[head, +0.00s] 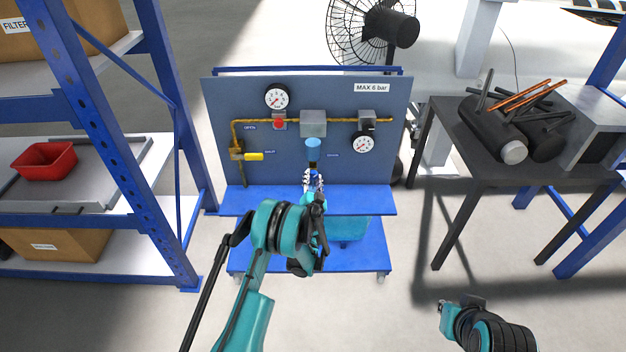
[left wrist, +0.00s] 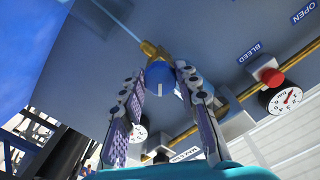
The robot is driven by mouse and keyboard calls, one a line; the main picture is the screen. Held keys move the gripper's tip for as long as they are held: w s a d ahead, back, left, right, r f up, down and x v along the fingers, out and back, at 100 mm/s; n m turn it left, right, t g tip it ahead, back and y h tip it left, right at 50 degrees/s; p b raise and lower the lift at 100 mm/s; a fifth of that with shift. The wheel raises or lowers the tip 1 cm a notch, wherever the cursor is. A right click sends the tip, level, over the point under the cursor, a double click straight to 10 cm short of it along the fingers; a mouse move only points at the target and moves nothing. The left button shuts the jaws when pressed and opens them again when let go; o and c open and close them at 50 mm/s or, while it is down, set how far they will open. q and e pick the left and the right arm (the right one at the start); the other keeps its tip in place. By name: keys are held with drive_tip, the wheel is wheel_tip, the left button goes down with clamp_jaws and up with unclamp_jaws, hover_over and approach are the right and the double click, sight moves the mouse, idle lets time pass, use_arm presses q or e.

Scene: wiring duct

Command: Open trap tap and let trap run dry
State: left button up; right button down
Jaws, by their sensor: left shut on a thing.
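My left gripper (head: 314,178) is at the middle of the panel, below the trap's blue bowl (head: 313,146). In the left wrist view its two fingers (left wrist: 161,80) are shut on a round blue tap knob (left wrist: 159,74) with a white mark, one finger on each side. A brass fitting (left wrist: 151,50) sits behind the knob. A thin light-blue line (left wrist: 116,20), seemingly a water stream, runs from the fitting.
The blue-grey panel (head: 220,130) carries a brass pipe, pressure gauges (head: 276,97), a red button (head: 279,124) and a yellow valve handle (head: 254,157). A teal container (head: 350,231) stands under the blue ledge (head: 375,201). A shelf rack is left; a dark table (head: 440,125) is right.

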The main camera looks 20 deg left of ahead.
use_arm(q)
drive_tip(key=m, duration=0.6)
drive_tip(key=shift+m, duration=0.3)
idle(0.4)
drive_tip(key=o, duration=1.2)
drive_tip(key=shift+c, duration=0.2)
drive_tip(key=r, duration=0.9)
drive_tip(key=shift+s+a+r, duration=0.1)
drive_tip(key=shift+s+a, duration=0.05)
drive_tip(key=shift+a, duration=0.05)
drive_tip(key=shift+d+r, duration=0.1)
drive_tip(key=shift+r, duration=0.35)
drive_tip(key=shift+w, duration=0.2)
